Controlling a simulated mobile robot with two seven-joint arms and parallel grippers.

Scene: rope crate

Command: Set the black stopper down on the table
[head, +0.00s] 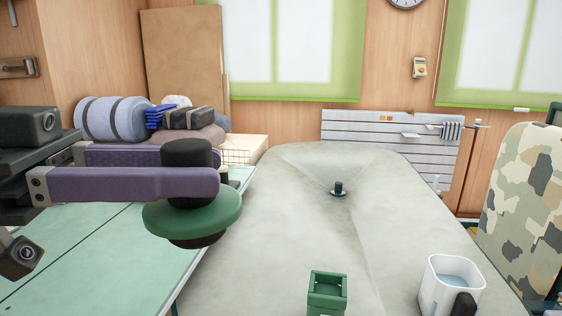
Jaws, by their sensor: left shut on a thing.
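My left gripper (202,172) comes in from the left with two long purple fingers. It is shut on the black stopper (187,152), one finger in front of the knob and one behind. The stopper has a black knob on top, a wide green flange below the fingers and a dark brown underside. It is upright and looks held in the air, over the left edge of the grey table (290,235). The front finger hides the middle of the stopper. My right gripper is not in view.
A green square container (327,292) and a white mug (452,284) are at the front. A pale green surface (85,255) lies left. Much of the grey table is clear.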

